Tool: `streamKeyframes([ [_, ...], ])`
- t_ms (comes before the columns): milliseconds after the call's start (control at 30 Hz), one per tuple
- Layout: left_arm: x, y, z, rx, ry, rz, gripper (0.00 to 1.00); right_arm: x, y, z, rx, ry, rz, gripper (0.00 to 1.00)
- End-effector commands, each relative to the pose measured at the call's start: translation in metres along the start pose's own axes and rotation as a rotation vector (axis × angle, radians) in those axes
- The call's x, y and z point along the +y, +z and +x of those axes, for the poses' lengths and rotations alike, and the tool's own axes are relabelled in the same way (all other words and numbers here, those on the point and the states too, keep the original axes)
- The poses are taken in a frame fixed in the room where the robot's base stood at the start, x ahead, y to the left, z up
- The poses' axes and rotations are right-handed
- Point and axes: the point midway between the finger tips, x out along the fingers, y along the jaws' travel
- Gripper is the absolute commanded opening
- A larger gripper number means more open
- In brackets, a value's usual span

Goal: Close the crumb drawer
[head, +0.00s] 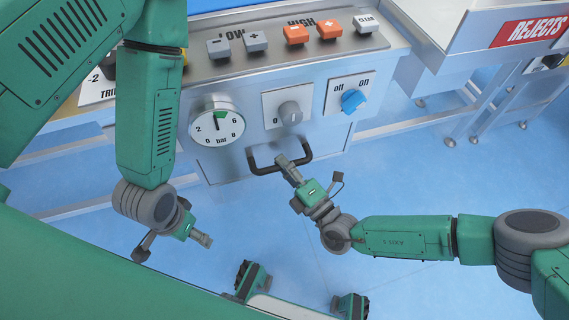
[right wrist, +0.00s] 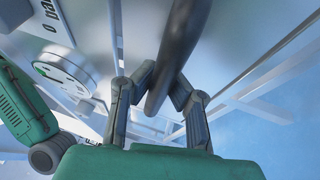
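The crumb drawer's dark U-shaped handle (head: 263,170) is at the bottom of the grey machine front, under the gauge and knobs. How far out the drawer stands is hard to tell. My right gripper (head: 284,163) reaches the handle at its middle. In the right wrist view the handle (right wrist: 184,40) runs between the two fingers (right wrist: 164,76), which are drawn in close on both sides of it. My left gripper (head: 207,241) hangs in free space at the lower left, away from the machine, and its finger gap does not show clearly.
Above the handle are a pressure gauge (head: 217,122), a grey knob (head: 290,112), a blue on/off switch (head: 353,101) and a row of grey and orange buttons (head: 296,35). A rejects table (head: 470,32) stands at the upper right. The blue floor in front is largely clear.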

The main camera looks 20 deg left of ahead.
Motion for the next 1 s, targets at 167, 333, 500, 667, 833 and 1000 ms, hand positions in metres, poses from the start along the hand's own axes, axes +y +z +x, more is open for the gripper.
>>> streamKeyframes([
  [167, 0.000, 0.001, 0.000, -0.002, 0.000, -0.001, 0.71, -0.005, -0.002, -0.004, 0.005, -0.013, 0.003, 0.00],
  [333, 0.000, 0.001, 0.000, -0.002, 0.000, 0.000, 0.71, -0.006, -0.002, -0.006, 0.007, -0.014, 0.007, 0.25],
  [500, 0.000, 0.001, 0.000, -0.002, 0.000, 0.000, 0.71, -0.005, -0.002, -0.004, 0.005, -0.012, 0.003, 0.36],
  [667, 0.000, 0.001, 0.000, -0.002, 0.000, 0.000, 0.71, -0.004, -0.002, -0.003, 0.004, -0.011, 0.002, 0.36],
  [833, 0.000, 0.002, -0.001, 0.001, 0.000, 0.000, 0.71, -0.004, 0.000, -0.017, 0.002, -0.010, 0.003, 0.36],
  [1000, 0.001, 0.002, -0.001, 0.001, -0.003, 0.000, 0.71, -0.004, 0.002, -0.052, 0.001, -0.010, 0.006, 0.36],
])
